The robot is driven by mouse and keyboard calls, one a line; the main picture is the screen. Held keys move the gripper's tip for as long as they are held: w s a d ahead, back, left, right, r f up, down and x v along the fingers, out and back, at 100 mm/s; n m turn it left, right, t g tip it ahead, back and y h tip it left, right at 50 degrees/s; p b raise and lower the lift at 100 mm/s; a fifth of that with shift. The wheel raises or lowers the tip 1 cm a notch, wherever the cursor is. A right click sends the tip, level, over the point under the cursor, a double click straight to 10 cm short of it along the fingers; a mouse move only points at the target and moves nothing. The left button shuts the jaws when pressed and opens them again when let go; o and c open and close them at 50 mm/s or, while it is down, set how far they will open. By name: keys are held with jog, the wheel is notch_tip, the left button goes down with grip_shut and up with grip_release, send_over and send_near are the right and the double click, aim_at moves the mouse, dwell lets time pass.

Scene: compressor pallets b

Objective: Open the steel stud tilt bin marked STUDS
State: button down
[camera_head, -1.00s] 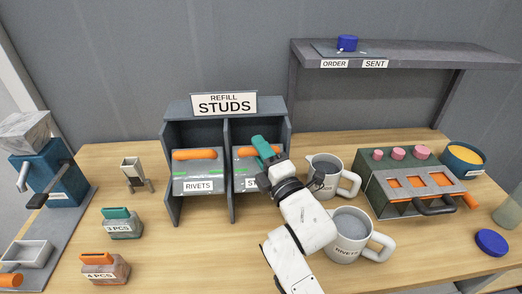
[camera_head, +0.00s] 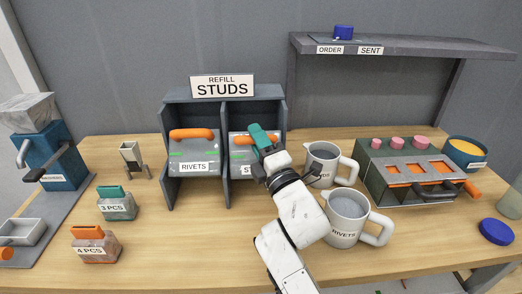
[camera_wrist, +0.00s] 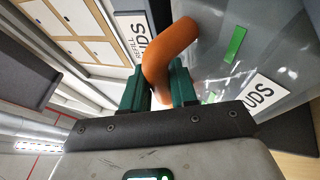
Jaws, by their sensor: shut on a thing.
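The STUDS tilt bin (camera_head: 240,168) is a grey steel front in the right bay of the dark two-bay cabinet. My arm and gripper hide its right part in the head view. In the wrist view its grey face (camera_wrist: 245,50) carries a green strip and a label ending in "UDS". Its orange handle (camera_wrist: 168,50) runs between my teal fingers. My gripper (camera_wrist: 160,85) is shut on this handle; it also shows at the bin's top in the head view (camera_head: 258,134). The bin looks upright in its bay.
The RIVETS bin (camera_head: 193,155) fills the left bay, under a REFILL STUDS sign (camera_head: 222,87). Two grey jugs (camera_head: 322,165) stand close right of my arm, the nearer one marked RIVETS (camera_head: 345,233). A machine with orange windows (camera_head: 415,175) is farther right.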

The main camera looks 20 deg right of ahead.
jog(key=s+a+f+b, duration=0.1)
jog(key=s+f, duration=0.3)
jog(key=s, duration=0.1)
jog(key=shift+a, duration=0.3)
jog(key=shift+f, duration=0.15)
dwell(0.4)
jog(key=c, duration=1.3)
grip_release()
jog(key=shift+o, duration=0.3)
